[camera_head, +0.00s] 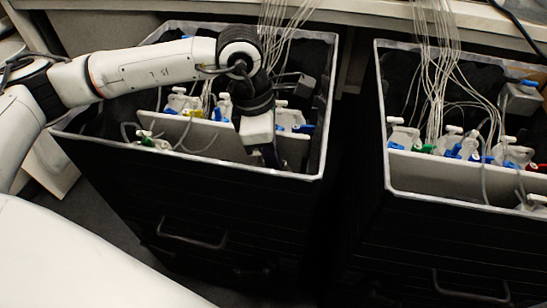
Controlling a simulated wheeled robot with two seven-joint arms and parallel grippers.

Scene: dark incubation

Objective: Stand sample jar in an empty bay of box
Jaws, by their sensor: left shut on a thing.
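My left arm reaches in from the left over the left black box (120,185). Its gripper (269,156) points down inside this box, near the front right, beside a pale upright divider. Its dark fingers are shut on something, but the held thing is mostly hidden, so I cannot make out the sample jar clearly. Several white-capped clear vessels (178,101) with blue clips stand in bays behind the divider. Which bay is empty cannot be told from here. My right gripper is not in view.
A second black box (450,235) with a pale rim stands at the right, holding similar vessels. Bundles of thin pale tubes (436,75) hang into both boxes. A narrow dark gap separates the boxes. A pale bench edge (370,12) runs behind.

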